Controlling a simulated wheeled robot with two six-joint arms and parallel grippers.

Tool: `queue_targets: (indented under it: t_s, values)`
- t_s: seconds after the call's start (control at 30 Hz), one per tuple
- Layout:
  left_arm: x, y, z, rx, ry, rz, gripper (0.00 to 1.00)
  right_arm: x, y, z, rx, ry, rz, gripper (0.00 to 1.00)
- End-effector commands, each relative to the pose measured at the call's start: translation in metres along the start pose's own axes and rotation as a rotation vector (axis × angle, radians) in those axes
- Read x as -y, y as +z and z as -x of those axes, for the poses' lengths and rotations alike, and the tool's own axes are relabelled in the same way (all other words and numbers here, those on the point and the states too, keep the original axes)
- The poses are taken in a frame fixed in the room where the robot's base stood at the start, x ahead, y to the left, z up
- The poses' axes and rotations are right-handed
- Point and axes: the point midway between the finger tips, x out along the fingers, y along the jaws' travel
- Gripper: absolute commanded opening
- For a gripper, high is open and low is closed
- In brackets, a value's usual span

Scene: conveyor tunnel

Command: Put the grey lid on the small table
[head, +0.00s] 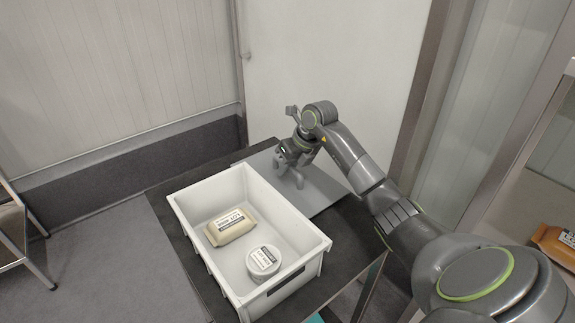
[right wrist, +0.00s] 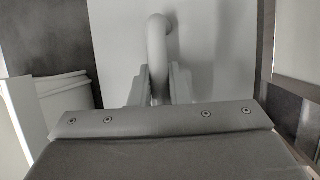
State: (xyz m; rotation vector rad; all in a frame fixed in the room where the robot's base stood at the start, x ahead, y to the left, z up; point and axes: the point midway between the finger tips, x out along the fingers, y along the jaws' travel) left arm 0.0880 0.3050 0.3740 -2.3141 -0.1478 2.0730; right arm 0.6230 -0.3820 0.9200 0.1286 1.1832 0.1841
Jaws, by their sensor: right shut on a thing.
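The grey lid (head: 323,190) is a flat plate, level at the back right of the small dark table (head: 185,188), behind the white crate. I cannot tell whether it rests on the table or is just above it. My right gripper (head: 290,178) is over the lid, shut on its handle. In the right wrist view the curved handle (right wrist: 157,45) stands between the fingers of my right gripper (right wrist: 160,85). My left gripper is in neither view.
A white crate (head: 205,262) fills much of the table and holds a tan labelled packet (head: 231,227) and a round white tub (head: 263,262). An orange packet (head: 553,243) lies on a shelf at the right. Walls stand behind the table.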

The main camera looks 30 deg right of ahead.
Motion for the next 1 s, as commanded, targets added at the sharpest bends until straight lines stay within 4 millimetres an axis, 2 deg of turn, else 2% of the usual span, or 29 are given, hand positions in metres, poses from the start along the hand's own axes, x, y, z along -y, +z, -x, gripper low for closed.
queue_targets:
  t_s: [0.37,0.4,0.53,0.87,1.0]
  values:
    - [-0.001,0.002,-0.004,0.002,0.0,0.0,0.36,0.001,-0.002,-0.005,0.002,0.0,0.002,0.0]
    - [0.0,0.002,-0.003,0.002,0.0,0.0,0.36,0.001,-0.001,-0.004,0.002,0.0,0.002,0.21]
    - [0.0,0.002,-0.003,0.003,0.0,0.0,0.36,0.001,-0.001,-0.004,0.001,0.0,0.001,0.37]
    - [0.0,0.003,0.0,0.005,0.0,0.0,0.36,0.0,0.0,-0.001,0.001,0.0,0.001,0.37]
    - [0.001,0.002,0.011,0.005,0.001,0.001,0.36,0.004,0.005,0.015,0.002,-0.003,0.001,0.37]
